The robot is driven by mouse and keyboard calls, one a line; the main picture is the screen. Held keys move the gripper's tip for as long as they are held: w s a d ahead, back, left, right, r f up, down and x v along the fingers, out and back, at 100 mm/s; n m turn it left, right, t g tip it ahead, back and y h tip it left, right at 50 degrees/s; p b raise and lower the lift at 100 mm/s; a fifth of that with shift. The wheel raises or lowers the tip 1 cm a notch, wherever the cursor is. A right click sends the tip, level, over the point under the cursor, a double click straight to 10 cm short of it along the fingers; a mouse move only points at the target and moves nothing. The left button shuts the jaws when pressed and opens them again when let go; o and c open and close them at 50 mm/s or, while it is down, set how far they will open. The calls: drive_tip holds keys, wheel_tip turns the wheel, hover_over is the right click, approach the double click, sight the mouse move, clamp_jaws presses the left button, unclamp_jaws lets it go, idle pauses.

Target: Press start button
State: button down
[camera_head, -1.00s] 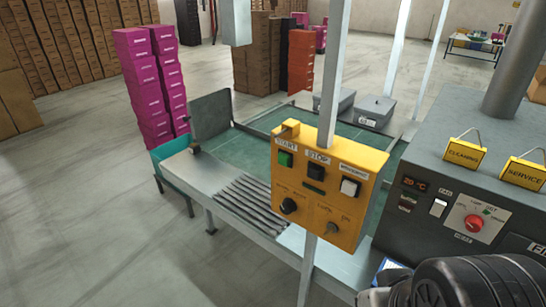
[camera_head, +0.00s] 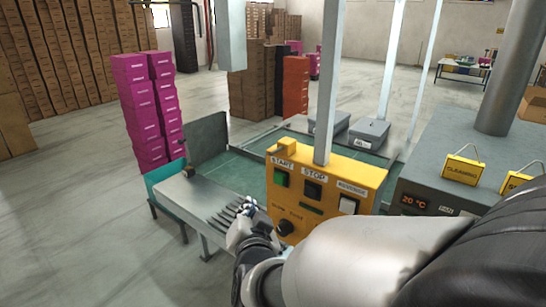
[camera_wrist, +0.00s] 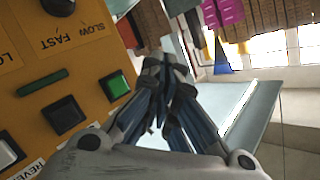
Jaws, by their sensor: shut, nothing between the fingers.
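The yellow control box (camera_head: 325,178) is mounted on a pale post in the head view. Its green START button (camera_head: 281,178) is at the upper left, beside the dark STOP button (camera_head: 313,188). The START button also shows in the wrist view (camera_wrist: 116,85), with the dark button (camera_wrist: 63,115) beside it. My gripper (camera_head: 248,207) is shut and empty, below and left of the START button in the head view. In the wrist view its fingertips (camera_wrist: 165,65) are together, to the right of the button and apart from it. My arm hides the box's lower right.
A conveyor table (camera_head: 190,195) with a green belt (camera_head: 235,172) stands behind and left of the box. A grey machine (camera_head: 455,130) stands at right. Magenta boxes (camera_head: 150,110) are stacked at left. Open floor (camera_head: 70,220) lies at the left front.

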sight(280, 179)
drive_tip(key=shift+w+a+f+m+t+h, duration=0.1)
drive_tip(key=shift+w+a+m+t+h, duration=0.2)
drive_tip(key=shift+a+m+t, duration=0.15)
drive_tip(key=shift+d, duration=0.1)
drive_tip(key=w+d, duration=0.5)
drive_tip(key=w, duration=0.2)
drive_tip(key=shift+d, duration=0.15)
idle(1.5)
drive_tip(key=shift+w+d+b, duration=0.25)
drive_tip(key=shift+b, duration=0.3)
